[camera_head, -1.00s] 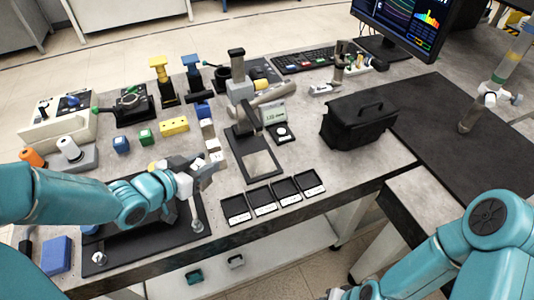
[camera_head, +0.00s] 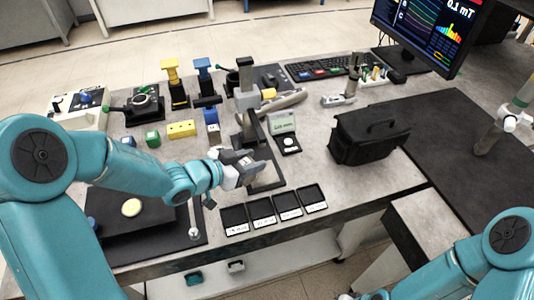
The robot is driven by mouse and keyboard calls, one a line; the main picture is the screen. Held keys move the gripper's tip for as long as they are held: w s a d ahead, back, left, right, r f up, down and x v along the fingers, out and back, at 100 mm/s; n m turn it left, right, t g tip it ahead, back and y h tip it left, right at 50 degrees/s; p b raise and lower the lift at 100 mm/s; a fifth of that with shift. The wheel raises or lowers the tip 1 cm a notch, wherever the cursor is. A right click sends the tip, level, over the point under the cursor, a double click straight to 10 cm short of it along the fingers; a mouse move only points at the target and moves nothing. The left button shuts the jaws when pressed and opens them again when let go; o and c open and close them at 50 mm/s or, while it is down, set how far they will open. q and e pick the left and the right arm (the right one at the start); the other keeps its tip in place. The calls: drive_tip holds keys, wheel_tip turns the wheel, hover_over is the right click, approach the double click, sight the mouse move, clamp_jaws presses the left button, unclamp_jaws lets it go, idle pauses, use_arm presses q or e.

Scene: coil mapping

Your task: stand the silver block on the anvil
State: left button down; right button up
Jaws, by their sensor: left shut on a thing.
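My left gripper (camera_head: 252,168) is shut at the front centre of the bench, over the base of the gauge stand. A small light-grey piece shows between its jaws, taken as the silver block (camera_head: 243,161); the jaws hide most of it, so its tilt is unclear. The stand has a dark upright post (camera_head: 246,104) and a dark-framed base with a pale plate, taken as the anvil (camera_head: 268,178). The gripper covers part of this plate. I cannot tell whether the block touches it.
Several black labelled trays (camera_head: 262,213) line the front edge. A readout (camera_head: 283,123) stands right of the post, then a black bag (camera_head: 367,137). A dark mat (camera_head: 160,228) holds a pale disc (camera_head: 131,207).

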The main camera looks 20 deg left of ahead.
use_arm(q)
drive_tip(key=x, duration=0.2)
drive_tip(key=r+x, duration=0.1)
drive_tip(key=x, duration=0.2)
drive_tip(key=shift+w+d+p, duration=0.25)
drive_tip(key=shift+w+p, duration=0.05)
drive_tip(key=shift+f, duration=0.25)
drive_tip(key=shift+f, duration=0.2)
drive_tip(key=c, duration=0.6)
unclamp_jaws()
drive_tip(key=shift+c, duration=0.2)
